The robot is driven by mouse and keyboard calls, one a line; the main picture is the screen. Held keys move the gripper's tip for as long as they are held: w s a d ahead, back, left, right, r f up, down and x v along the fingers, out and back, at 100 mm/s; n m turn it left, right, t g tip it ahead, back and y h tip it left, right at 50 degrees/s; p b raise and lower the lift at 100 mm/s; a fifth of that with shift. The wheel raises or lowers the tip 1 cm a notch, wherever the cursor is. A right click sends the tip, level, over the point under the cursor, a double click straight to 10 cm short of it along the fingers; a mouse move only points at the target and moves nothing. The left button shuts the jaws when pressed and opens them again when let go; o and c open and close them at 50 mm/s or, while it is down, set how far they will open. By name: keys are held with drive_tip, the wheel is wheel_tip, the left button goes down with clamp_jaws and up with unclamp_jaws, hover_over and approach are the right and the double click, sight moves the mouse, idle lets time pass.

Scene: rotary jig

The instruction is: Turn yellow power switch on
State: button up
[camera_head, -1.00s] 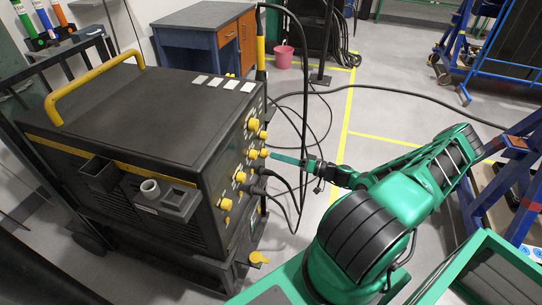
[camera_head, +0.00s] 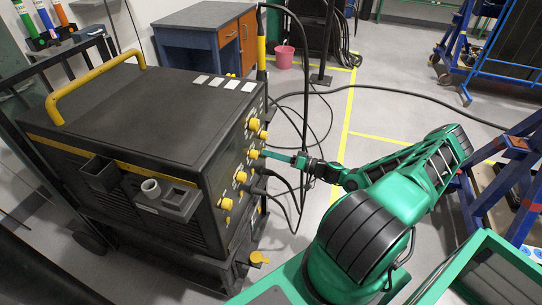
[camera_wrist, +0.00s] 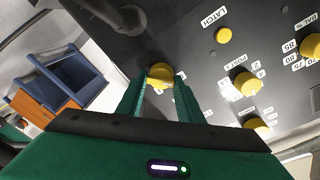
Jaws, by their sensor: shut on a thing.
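The black machine (camera_head: 150,105) has a front panel with several yellow knobs. My gripper (camera_head: 264,153) reaches the panel from the right with its green fingers. In the wrist view my gripper (camera_wrist: 160,82) has its fingers on either side of a yellow knob (camera_wrist: 160,73), shut on it at the tips. This knob (camera_head: 253,154) also shows at the fingertips in the head view. Its label is mostly hidden by the fingers, so I cannot read whether it is the power switch.
A yellow button marked LATCH (camera_wrist: 223,35) and a numbered yellow knob (camera_wrist: 247,84) are nearby on the panel. Black cables (camera_head: 280,180) hang from the panel below my gripper. A blue stand (camera_head: 515,165) is at the right, near my arm.

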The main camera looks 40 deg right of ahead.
drive_tip(key=shift+w+d+m+g, duration=0.15)
drive_tip(key=shift+m+g, duration=0.2)
drive_tip(key=shift+m, duration=3.9)
drive_tip(key=shift+d+m+g, duration=0.15)
drive_tip(key=shift+m+g, duration=0.2)
drive_tip(key=shift+m, duration=3.9)
drive_tip(key=o, duration=0.8)
drive_tip(key=shift+o, duration=0.7)
drive_tip(key=shift+a+f+y, duration=0.1)
drive_tip(key=shift+y, duration=0.2)
